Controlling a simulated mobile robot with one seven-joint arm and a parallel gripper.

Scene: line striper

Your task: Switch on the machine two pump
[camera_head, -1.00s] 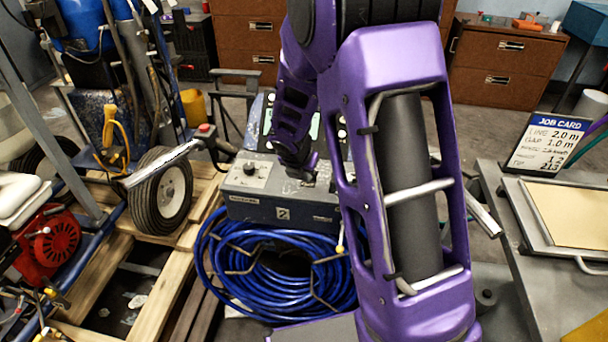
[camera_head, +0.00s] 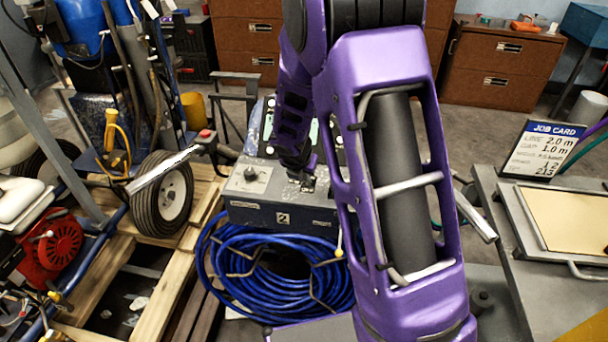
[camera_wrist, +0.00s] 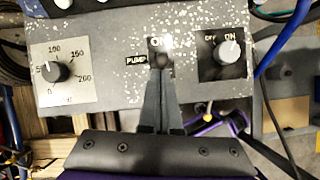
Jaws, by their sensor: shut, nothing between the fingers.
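Machine two's grey control box (camera_head: 262,212), marked with a 2, stands in the middle of the head view; its speckled panel (camera_wrist: 110,85) fills the upper wrist view. A PUMP label (camera_wrist: 136,60) sits left of the pump switch, with an ON mark (camera_wrist: 158,42) above. My gripper (camera_wrist: 161,68) is shut and empty, its tips at the switch, covering most of it. I cannot tell whether they touch or how the switch lies. The gripper also shows over the panel in the head view (camera_head: 306,182).
A blue hose coil (camera_head: 235,285) hangs below the box. A job card (camera_head: 543,148) stands on the right bench.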

